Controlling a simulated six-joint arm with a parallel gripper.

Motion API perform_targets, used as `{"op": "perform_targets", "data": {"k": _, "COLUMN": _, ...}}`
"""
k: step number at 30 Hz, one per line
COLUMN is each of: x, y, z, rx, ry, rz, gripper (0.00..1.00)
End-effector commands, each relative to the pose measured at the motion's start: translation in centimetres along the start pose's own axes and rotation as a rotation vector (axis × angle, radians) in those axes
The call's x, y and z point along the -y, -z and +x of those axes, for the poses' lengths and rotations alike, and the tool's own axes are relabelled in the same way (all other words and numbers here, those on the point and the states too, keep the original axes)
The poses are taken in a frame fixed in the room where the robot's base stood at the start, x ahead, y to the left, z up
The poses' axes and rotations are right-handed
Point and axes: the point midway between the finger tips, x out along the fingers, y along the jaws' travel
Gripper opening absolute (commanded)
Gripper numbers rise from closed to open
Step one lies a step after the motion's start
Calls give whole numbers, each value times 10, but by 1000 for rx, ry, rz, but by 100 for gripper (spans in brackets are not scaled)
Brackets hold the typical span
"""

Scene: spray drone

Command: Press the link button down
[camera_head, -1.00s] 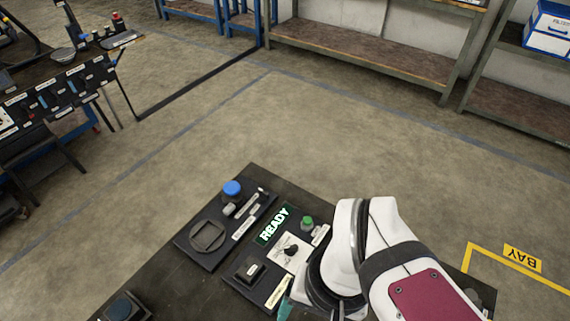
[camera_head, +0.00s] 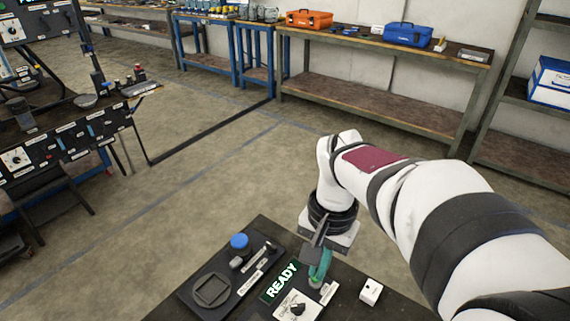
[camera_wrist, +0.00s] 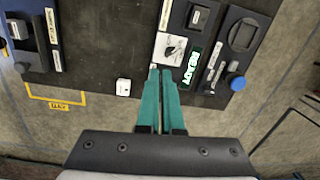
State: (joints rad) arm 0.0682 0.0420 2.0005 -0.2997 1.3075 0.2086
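My gripper (camera_wrist: 160,72) has two teal fingers close together, shut, with nothing visible between them. In the head view my gripper (camera_head: 318,278) hangs tips down over the bench panel, beside the lit green READY display (camera_head: 281,283). The display also shows in the wrist view (camera_wrist: 192,64), just right of the fingertips. The small green button seen earlier by the display is hidden, apparently behind or under the fingers. I cannot tell whether the fingertips touch it. The panel labels are too small to read, so I cannot confirm which control is the link button.
A blue round knob (camera_head: 240,241) and a square-framed recess (camera_head: 211,290) sit on the left panel. A dial on a white plate (camera_head: 297,306) is near the display. A small white box (camera_head: 371,290) stands right of my gripper. Bare dark bench top lies around it.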

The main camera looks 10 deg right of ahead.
Motion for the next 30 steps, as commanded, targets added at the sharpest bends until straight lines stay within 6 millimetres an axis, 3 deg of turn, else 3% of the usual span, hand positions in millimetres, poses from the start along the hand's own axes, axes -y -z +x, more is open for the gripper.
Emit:
{"op": "perform_targets", "data": {"k": 1, "x": 10, "y": 27, "z": 8, "rx": -4, "ry": -14, "rz": 28, "gripper": 0}}
{"op": "perform_targets", "data": {"k": 3, "x": 21, "y": 58, "z": 20, "rx": -19, "ry": -26, "rz": 62, "gripper": 0}}
{"op": "perform_targets", "data": {"k": 6, "x": 30, "y": 89, "z": 33, "rx": -34, "ry": -37, "rz": 96, "gripper": 0}}
{"op": "perform_targets", "data": {"k": 9, "x": 34, "y": 103, "z": 40, "rx": -42, "ry": -41, "rz": 112, "gripper": 0}}
{"op": "perform_targets", "data": {"k": 20, "x": 35, "y": 105, "z": 44, "rx": -44, "ry": -42, "rz": 113, "gripper": 0}}
{"op": "perform_targets", "data": {"k": 23, "x": 34, "y": 105, "z": 55, "rx": -42, "ry": -43, "rz": 113, "gripper": 0}}
{"op": "perform_targets", "data": {"k": 30, "x": 31, "y": 107, "z": 106, "rx": -40, "ry": -44, "rz": 112, "gripper": 0}}
